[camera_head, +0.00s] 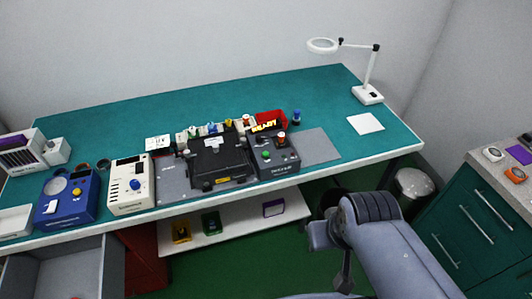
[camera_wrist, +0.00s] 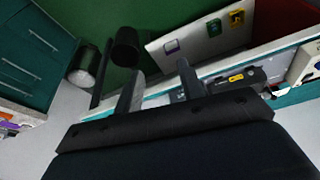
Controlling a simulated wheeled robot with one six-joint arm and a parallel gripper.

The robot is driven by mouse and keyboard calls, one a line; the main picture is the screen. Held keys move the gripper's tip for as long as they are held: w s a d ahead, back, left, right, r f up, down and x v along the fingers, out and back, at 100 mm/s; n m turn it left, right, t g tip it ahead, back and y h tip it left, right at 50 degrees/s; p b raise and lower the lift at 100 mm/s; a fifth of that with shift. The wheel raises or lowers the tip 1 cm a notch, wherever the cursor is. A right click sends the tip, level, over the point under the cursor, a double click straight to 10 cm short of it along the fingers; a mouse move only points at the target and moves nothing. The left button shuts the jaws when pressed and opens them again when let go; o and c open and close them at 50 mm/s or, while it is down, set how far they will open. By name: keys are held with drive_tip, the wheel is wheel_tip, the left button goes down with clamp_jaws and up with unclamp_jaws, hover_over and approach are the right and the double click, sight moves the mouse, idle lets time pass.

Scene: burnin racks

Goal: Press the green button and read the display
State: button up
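A dark control box (camera_head: 280,160) sits near the front edge of the teal bench. A green button (camera_head: 266,155) is on its top face, with an orange-red knob (camera_head: 282,138) to the right. The button and display cannot be made out in the wrist view.
A black fixture (camera_head: 218,160) stands left of the box, with white (camera_head: 130,186) and blue (camera_head: 66,197) instruments further left. A red bin (camera_head: 271,117) is behind. A magnifier lamp (camera_head: 368,92) stands at right. A grey mat (camera_head: 318,146) right of the box is clear. A shelf (camera_head: 225,232) runs below.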

clamp_jaws()
idle(1.4)
